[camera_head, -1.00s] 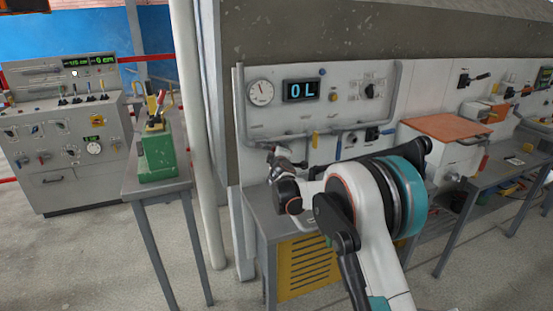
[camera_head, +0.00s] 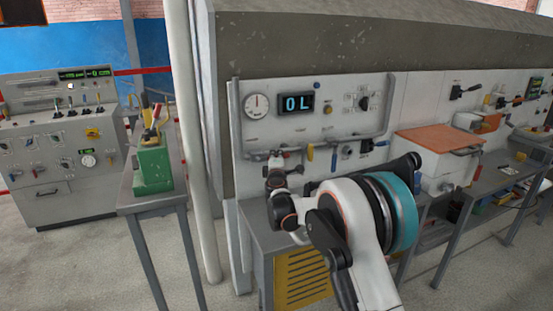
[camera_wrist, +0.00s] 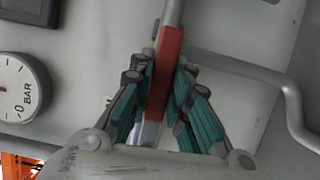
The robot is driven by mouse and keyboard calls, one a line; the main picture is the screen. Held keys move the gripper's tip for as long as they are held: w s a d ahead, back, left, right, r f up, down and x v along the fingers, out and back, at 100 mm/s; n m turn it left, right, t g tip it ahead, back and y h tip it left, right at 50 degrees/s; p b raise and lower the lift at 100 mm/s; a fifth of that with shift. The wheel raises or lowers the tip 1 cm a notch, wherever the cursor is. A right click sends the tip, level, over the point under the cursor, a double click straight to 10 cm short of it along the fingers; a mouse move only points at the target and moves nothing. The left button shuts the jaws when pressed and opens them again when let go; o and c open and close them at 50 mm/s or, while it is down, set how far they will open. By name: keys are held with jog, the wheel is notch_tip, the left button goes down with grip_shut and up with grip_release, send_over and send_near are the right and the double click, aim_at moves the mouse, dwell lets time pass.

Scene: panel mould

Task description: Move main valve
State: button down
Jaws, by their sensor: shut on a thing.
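The main valve appears as a red lever handle (camera_wrist: 166,68) with a grey metal stem in the wrist view. My gripper (camera_wrist: 157,78) has its teal-padded fingers closed on both sides of this handle. The wrist view shows the handle nearly upright, tilted slightly right at the top. In the head view, my gripper (camera_head: 277,160) is at the lower left of the grey panel (camera_head: 350,85); the handle is mostly hidden there by gripper and wrist.
A round gauge (camera_head: 256,106) and a display reading 0 L (camera_head: 297,103) sit above the gripper. A pipe (camera_head: 391,110) frames the panel. A yellow handle (camera_head: 310,152) is close right. A green box (camera_head: 153,168) stands left beyond a white post (camera_head: 183,100).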

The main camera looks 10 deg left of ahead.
jog(key=c, duration=1.5)
grip_release()
jog(key=shift+s, duration=0.15)
jog(key=s, duration=0.4)
jog(key=s+d, duration=0.1)
jog(key=s, duration=0.6)
jog(key=shift+s+d, duration=0.35)
jog(key=shift+d, duration=0.05)
